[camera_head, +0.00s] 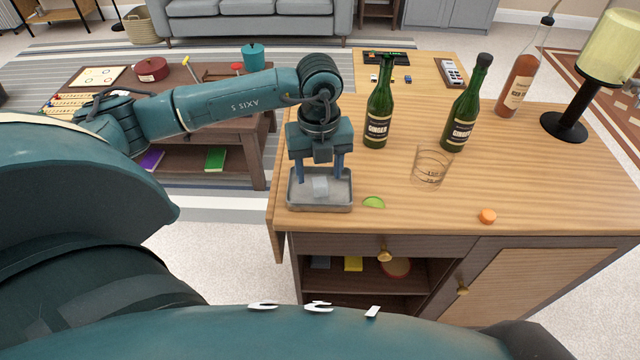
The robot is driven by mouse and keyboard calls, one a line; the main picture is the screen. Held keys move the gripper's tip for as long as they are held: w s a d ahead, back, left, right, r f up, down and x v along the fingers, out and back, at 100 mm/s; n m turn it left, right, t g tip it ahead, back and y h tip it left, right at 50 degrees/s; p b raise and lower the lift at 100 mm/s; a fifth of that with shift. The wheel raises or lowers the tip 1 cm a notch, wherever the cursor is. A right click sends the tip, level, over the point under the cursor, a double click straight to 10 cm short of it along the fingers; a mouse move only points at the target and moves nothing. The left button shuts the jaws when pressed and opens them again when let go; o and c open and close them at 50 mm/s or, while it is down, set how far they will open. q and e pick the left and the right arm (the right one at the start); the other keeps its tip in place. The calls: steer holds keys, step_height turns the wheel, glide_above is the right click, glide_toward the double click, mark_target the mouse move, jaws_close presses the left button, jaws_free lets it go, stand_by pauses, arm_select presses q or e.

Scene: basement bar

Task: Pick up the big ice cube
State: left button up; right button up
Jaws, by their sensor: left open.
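The big ice cube (320,186) is a pale, whitish block in a shallow grey tray (318,206) at the left front corner of the wooden bar top. My left gripper (320,180) points down over the tray. Its two blue fingers are spread, one on each side of the cube. The fingertips reach down to about the tray's level; I cannot tell whether they touch the cube. My right gripper is not in view.
A lime piece (373,202) lies right of the tray. A clear glass (431,167), a green bottle (378,115), another green bottle (463,110) and an orange piece (487,216) stand or lie farther right. A lamp (565,125) is at far right.

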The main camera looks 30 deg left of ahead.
mark_target(320, 182)
arm_select(q)
step_height(320, 182, down, 4)
steer(key=shift+r, duration=0.25)
steer(key=c, duration=1)
